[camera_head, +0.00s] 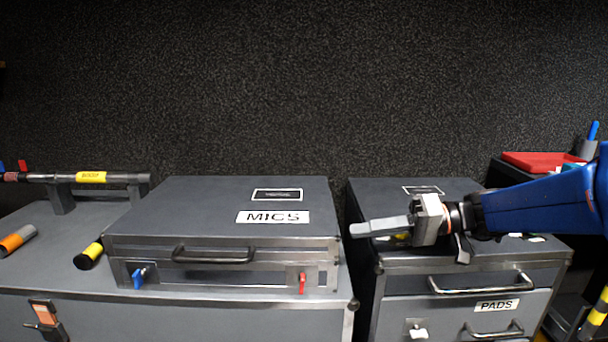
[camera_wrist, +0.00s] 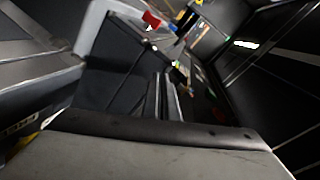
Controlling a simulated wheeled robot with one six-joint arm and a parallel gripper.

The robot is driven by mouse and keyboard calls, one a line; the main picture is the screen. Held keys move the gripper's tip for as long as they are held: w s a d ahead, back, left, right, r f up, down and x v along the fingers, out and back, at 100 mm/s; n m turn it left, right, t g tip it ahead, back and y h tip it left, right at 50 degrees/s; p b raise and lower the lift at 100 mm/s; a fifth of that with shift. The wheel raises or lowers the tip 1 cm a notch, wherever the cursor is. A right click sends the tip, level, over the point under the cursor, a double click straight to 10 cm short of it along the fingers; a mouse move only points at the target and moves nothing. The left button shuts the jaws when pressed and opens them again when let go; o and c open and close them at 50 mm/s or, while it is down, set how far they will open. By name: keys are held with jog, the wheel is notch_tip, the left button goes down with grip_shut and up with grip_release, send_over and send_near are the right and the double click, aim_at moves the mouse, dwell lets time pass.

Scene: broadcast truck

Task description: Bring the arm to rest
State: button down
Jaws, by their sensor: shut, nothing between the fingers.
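My blue arm (camera_head: 545,203) reaches in from the right edge in the head view. My gripper (camera_head: 356,230) is shut and empty, its grey fingers pointing left. It hangs in front of or above the left part of the PADS drawer case (camera_head: 455,283); the exact gap cannot be told. In the wrist view, pale grey gripper parts fill the bottom and a dark room shows tilted beyond.
A closed grey case labelled MICS (camera_head: 215,215) stands left of the gripper, with a handle and blue and red latches. A boom pole (camera_head: 120,178) lies on a rack at far left. A red item (camera_head: 540,162) is at right. The dark wall (camera_head: 300,90) is behind.

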jog(key=s+d+f+m+g+h, duration=0.1)
jog(key=s+d+f+m+h, duration=0.1)
jog(key=s+f+h, duration=0.8)
jog(key=s+d+f+m+t+h, duration=0.1)
jog(key=s+d+f+t+h, duration=0.1)
jog(key=d, duration=0.4)
jog(key=s+d+f+m+t+h, duration=0.1)
jog(key=s+d+f+h, duration=0.1)
jog(key=s+d, duration=0.3)
jog(key=shift+s+d+f+t+h, duration=0.3)
jog(key=shift+d+f+t+h, duration=0.1)
jog(key=shift+d+h, duration=0.25)
